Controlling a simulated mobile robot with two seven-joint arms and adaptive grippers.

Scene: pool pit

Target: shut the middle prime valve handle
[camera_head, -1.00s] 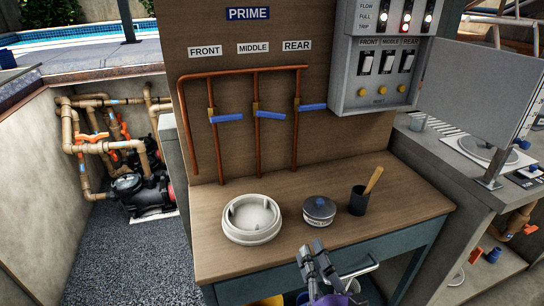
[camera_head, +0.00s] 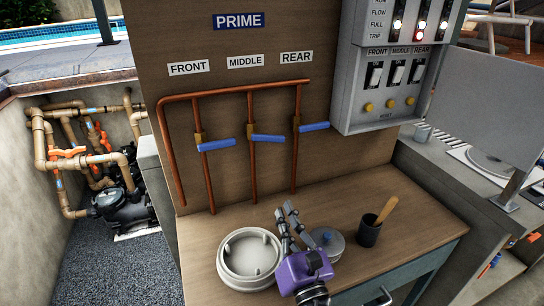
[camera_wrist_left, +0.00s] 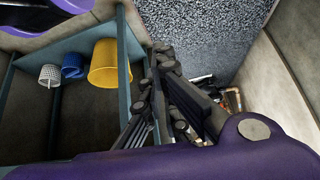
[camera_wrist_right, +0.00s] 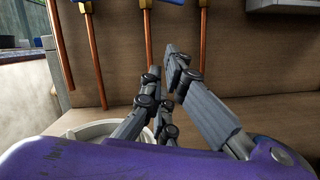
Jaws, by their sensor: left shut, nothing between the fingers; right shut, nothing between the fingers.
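The middle prime valve handle (camera_head: 267,138) is a blue lever under the MIDDLE label. It sticks out to the right, roughly level, across its upright copper pipe (camera_head: 252,175). Part of a blue lever beside the middle pipe shows at the top edge of the right wrist view (camera_wrist_right: 176,2). My right gripper (camera_head: 287,212) is shut and empty, above the bench and below the middle handle, apart from it. It also shows in the right wrist view (camera_wrist_right: 165,65). My left gripper (camera_wrist_left: 165,55) is shut and empty, seen only in the left wrist view, beside the bench's frame.
The front handle (camera_head: 216,145) and rear handle (camera_head: 313,127) flank the middle one. A white round lid (camera_head: 231,276), a lidded pot (camera_head: 334,240) and a dark cup (camera_head: 368,236) stand on the bench. A grey switch box (camera_head: 365,110) hangs at upper right.

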